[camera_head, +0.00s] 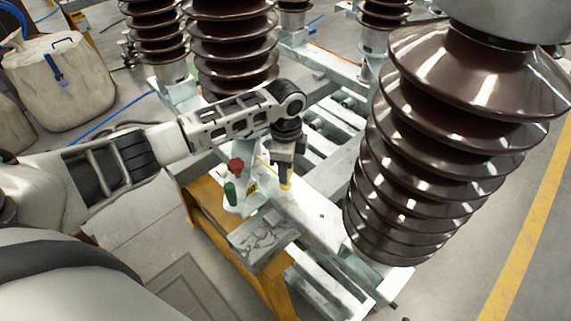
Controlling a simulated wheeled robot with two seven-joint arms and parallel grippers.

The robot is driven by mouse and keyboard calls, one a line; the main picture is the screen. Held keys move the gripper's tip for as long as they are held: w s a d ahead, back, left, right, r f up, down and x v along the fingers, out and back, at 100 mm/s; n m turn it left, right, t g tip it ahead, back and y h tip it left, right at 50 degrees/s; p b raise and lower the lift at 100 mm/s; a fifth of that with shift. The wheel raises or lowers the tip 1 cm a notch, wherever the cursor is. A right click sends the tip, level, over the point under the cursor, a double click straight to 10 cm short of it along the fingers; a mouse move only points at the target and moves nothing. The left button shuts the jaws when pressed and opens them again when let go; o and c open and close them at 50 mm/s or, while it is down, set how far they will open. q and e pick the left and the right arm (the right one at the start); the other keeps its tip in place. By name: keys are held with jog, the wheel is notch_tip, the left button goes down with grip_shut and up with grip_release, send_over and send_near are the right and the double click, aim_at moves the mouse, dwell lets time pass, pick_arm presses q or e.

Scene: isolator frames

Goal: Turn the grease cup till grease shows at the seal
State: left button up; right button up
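My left gripper (286,176) points down over the white steel frame, its arm coming in from the left. A small yellow, brass-like piece that looks like the grease cup (286,185) shows right at its fingertips. The fingers cover its upper part, and I cannot tell whether they grip it or only stand over it. The seal and any grease are too small or hidden to make out. My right gripper is not in view.
A red knob (236,166) and a green cylinder (230,193) stand just left of the gripper. A large brown ribbed insulator (440,140) rises close on the right. A yellow stand (213,205) is below. A beige bag (62,85) sits far left.

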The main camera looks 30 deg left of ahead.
pick_arm(q)
jog(key=shift+o, duration=0.2)
notch_tip(320, 180, up, 16)
jog(key=shift+b, duration=0.4)
dwell(0.5)
jog(key=s+d+f+n+t+h, duration=0.2)
jog(key=s+d+f+n, duration=0.2)
jog(key=s+d+f, duration=0.7)
jog(key=s+a+f+n+t+y, duration=0.1)
jog(key=s+a+f+n, duration=0.1)
jog(key=s+a+n, duration=0.35)
jog(key=s+a+f+n+t+y, duration=0.1)
jog(key=s+a+f+n, duration=0.15)
jog(key=s, duration=0.65)
jog(key=w+d+f+t+h, duration=0.2)
jog(key=w+d+f+t, duration=0.2)
jog(key=w+f+t, duration=0.2)
jog(key=shift+d+f+h, duration=0.3)
jog(key=shift+f, duration=0.95)
